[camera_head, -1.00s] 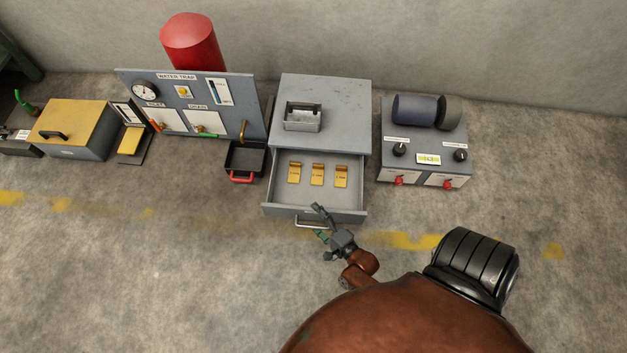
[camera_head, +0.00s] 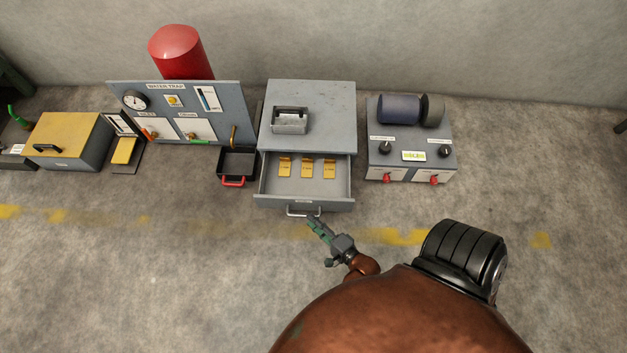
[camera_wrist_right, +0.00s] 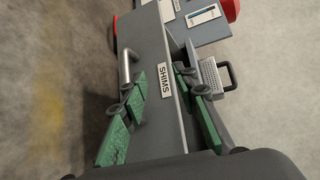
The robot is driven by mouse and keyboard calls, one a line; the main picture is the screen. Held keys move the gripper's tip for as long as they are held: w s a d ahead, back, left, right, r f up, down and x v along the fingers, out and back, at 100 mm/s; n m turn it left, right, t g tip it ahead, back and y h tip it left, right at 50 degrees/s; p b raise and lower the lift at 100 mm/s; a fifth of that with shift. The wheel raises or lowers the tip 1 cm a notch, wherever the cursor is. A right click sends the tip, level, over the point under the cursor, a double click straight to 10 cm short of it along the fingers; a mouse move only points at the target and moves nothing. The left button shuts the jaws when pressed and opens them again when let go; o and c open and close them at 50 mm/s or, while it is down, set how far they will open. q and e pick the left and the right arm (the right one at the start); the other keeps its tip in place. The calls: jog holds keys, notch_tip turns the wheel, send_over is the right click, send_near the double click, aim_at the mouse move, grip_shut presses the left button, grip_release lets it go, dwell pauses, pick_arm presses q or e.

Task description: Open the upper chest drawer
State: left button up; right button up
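The grey chest (camera_head: 310,100) stands against the wall in the head view. Its drawer (camera_head: 304,204) is pulled out, with three gold shims (camera_head: 306,167) inside. The drawer's metal handle (camera_head: 303,211) is on its front. My right gripper (camera_head: 318,229) is just in front of the handle, apart from it and empty. In the right wrist view its green-padded fingers (camera_wrist_right: 163,108) are spread wide, with the drawer front and its SHIMS label (camera_wrist_right: 164,78) beyond them. The handle (camera_wrist_right: 126,66) shows there too, not gripped. My left gripper is not in view.
A small grey handled box (camera_head: 290,121) sits on the chest. The water trap panel (camera_head: 225,130) and a black tray with red handle (camera_head: 237,163) stand left. A control box (camera_head: 412,170) with knobs stands right. The floor in front is clear.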

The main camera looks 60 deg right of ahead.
jog(key=v, duration=0.3)
jog(key=f+p+v, duration=0.1)
jog(key=shift+s+a+r, duration=0.1)
jog(key=shift+s+a, duration=0.15)
jog(key=shift+s, duration=0.05)
jog(key=shift+p, duration=0.3)
dwell(0.3)
dwell(0.4)
